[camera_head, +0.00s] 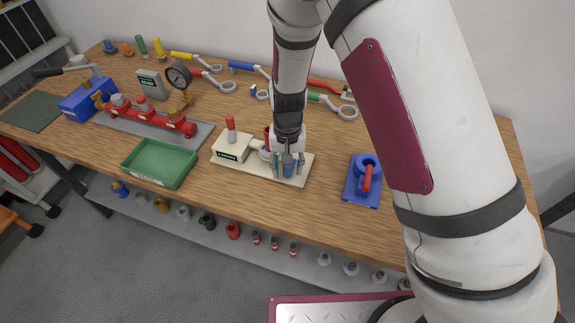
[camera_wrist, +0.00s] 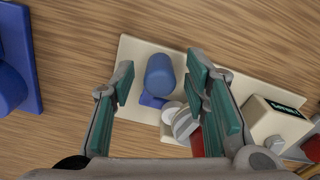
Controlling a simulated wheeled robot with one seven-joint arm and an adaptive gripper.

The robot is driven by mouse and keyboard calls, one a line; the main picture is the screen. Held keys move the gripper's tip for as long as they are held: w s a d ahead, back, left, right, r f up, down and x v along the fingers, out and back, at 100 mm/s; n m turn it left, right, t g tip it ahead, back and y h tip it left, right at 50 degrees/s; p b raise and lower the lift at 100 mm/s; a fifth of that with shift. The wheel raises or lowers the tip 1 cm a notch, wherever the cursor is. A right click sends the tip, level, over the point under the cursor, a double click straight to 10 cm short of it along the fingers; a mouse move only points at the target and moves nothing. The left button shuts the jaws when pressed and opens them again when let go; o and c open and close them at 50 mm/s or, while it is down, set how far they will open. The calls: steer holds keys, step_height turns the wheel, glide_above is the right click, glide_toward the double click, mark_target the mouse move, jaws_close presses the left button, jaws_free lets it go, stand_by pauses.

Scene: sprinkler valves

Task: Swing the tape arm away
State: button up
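A cream board (camera_head: 308,159) lies on the workbench and carries a cream box (camera_head: 233,148) with a red handle standing up. Grey round discs (camera_wrist: 180,121) sit beside the box. A blue cylinder (camera_wrist: 160,75) with a smaller blue piece at its foot stands on the board; I take it to belong to the tape arm, but the joint is not clear. My gripper (camera_head: 288,163) is over the board, pointing down. In the wrist view my gripper (camera_wrist: 161,72) is open, with teal-padded fingers on either side of the blue cylinder and a visible gap on both sides.
A blue fixture (camera_head: 362,184) with a red handle stands right of the board. A green tray (camera_head: 160,164) is to the left. A red manifold (camera_head: 150,115) and gauge (camera_head: 178,76) stand behind it. Wrenches lie along the back. Bare bench lies between the board and the blue fixture.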

jaws_close()
steer(key=shift+d, duration=0.1)
steer(key=d+n, duration=0.1)
steer(key=n, duration=0.1)
steer(key=d+n, duration=0.1)
steer(key=n, duration=0.2)
steer(key=shift+s+d+b, duration=0.1)
steer(key=shift+b, duration=0.2)
steer(key=shift+w+d+n+b, duration=0.1)
steer(key=shift+d+n+b, duration=0.25)
steer(key=shift+n, duration=0.65)
steer(key=shift+w+d+n+b, duration=0.1)
steer(key=shift+d+n, duration=0.4)
steer(key=shift+n, duration=0.5)
steer(key=shift+o, duration=0.8)
jaws_free()
steer(key=shift+r, duration=0.1)
